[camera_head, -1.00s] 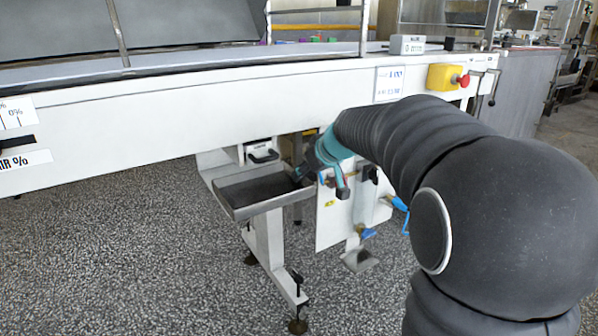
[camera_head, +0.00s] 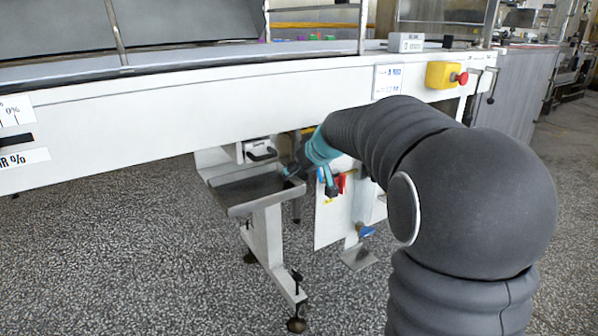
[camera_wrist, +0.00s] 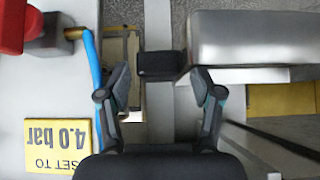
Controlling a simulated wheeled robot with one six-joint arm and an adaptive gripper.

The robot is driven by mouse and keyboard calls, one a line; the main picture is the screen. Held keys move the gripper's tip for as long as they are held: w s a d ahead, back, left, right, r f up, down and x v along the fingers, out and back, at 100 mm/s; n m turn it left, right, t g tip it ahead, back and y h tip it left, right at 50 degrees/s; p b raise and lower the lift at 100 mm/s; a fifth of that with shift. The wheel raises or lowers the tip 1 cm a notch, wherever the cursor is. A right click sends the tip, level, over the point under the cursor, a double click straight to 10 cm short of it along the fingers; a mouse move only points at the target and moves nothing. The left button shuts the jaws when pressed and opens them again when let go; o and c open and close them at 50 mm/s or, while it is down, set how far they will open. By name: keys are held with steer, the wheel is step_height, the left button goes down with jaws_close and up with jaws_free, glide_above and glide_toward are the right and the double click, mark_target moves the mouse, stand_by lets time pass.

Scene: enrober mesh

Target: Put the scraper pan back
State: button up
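The scraper pan (camera_head: 268,204) is a shallow grey metal tray under the white machine body, carried near a white leg. In the wrist view the pan (camera_wrist: 250,45) fills the upper right as a metal box. A black block like a handle (camera_wrist: 160,65) sticks out of its left side. My gripper (camera_wrist: 160,80) is open, with one finger on each side of this block near the fingertips. A gap shows on both sides, so it is not gripped. In the head view my gripper (camera_head: 290,170) is at the pan's right end, its fingertips hard to make out.
A white panel (camera_head: 328,222) hangs right of the pan, with a red knob (camera_head: 342,183) and blue fittings (camera_head: 366,231). In the wrist view, a yellow 4.0 bar label (camera_wrist: 58,145) and a blue hose (camera_wrist: 93,60) lie close to the left finger. The machine beam (camera_head: 200,110) runs above.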

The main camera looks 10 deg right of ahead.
steer(key=shift+r, duration=0.1)
steer(key=shift+s+d+r, duration=0.1)
steer(key=shift+s+r, duration=0.05)
steer(key=shift+r, duration=0.05)
steer(key=v, duration=1.1)
steer(key=shift+s+r+p, duration=0.2)
steer(key=shift+s+p, duration=0.05)
steer(key=shift+p, duration=0.15)
